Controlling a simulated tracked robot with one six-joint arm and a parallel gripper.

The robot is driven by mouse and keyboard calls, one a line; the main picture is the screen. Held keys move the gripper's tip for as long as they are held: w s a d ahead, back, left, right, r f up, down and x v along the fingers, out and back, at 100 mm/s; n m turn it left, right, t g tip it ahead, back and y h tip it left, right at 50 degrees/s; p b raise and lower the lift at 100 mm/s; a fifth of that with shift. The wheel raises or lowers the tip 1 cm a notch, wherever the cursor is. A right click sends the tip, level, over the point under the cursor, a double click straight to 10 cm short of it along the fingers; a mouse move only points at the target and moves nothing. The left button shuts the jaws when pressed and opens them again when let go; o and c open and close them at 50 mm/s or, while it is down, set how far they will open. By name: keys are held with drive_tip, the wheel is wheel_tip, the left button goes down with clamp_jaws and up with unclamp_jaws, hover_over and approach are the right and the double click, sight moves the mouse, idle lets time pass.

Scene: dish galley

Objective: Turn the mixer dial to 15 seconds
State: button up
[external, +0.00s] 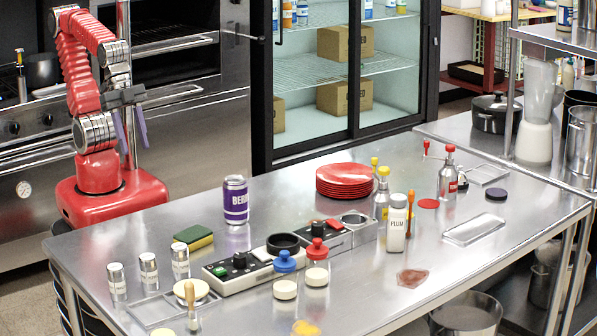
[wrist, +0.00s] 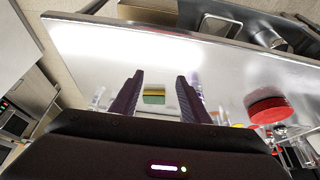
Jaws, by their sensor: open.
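A long light-coloured base unit (external: 240,279) lies on the steel table in the external view. It carries a small black dial (external: 240,260), a green button (external: 222,269) and a black ring (external: 283,243). A second control box (external: 334,238) behind it has another black knob (external: 312,226) and a red button. I cannot tell which knob is the mixer dial, and no dial setting is readable. My gripper (external: 133,147) is raised beyond the table's far left edge, apart from both units. In the wrist view my gripper (wrist: 160,79) is open and empty.
A green-yellow sponge (external: 194,237) lies near the base unit; the wrist view shows it (wrist: 153,96) beyond my fingers. A purple can (external: 236,201), red plates (external: 345,181), blue-topped (external: 285,274) and red-topped (external: 316,263) jars and a plum bottle (external: 396,225) stand around the units.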

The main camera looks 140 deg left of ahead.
drive_tip(key=w+a+f+n+g, duration=0.15)
drive_tip(key=w+n, duration=0.35)
drive_tip(key=w, duration=1.4)
drive_tip(key=n+h, duration=0.2)
drive_tip(key=n, duration=1.4)
approach(239, 254)
drive_tip(key=s+a, duration=0.1)
drive_tip(key=s, duration=0.3)
drive_tip(key=r+n, duration=0.1)
drive_tip(key=n, duration=0.1)
drive_tip(key=w+r+n, duration=0.1)
drive_tip(key=r+n, duration=0.1)
drive_tip(key=n, duration=0.1)
drive_tip(key=w+r+n, duration=0.1)
drive_tip(key=n, duration=0.2)
drive_tip(key=shift+r+t, duration=0.25)
drive_tip(key=shift+r, duration=0.05)
drive_tip(key=shift+f, duration=0.15)
drive_tip(key=x, duration=1.3)
drive_tip(key=shift+w+d+f, duration=0.2)
drive_tip(key=shift+f, duration=0.05)
drive_tip(key=shift+c, duration=0.3)
